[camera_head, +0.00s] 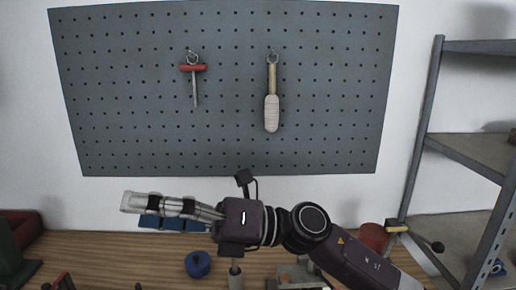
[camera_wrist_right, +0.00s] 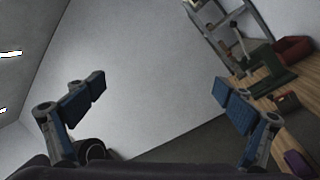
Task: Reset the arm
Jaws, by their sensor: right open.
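My right arm reaches in from the lower right in the head view and lies across the workbench, pointing left. My right gripper (camera_head: 145,212) is above the wooden bench (camera_head: 90,247), in front of the white wall. In the right wrist view my right gripper (camera_wrist_right: 160,92) has its two blue-padded fingers wide apart, with nothing between them. My left gripper is not in view.
A grey pegboard (camera_head: 140,130) with a red-handled tool (camera_head: 194,69) and a brush (camera_head: 271,112) hangs behind. A metal shelf (camera_head: 428,130) stands at right. A blue round object (camera_head: 198,263) and a red container (camera_head: 373,236) are on the bench. A dark green machine (camera_head: 12,250) is at left.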

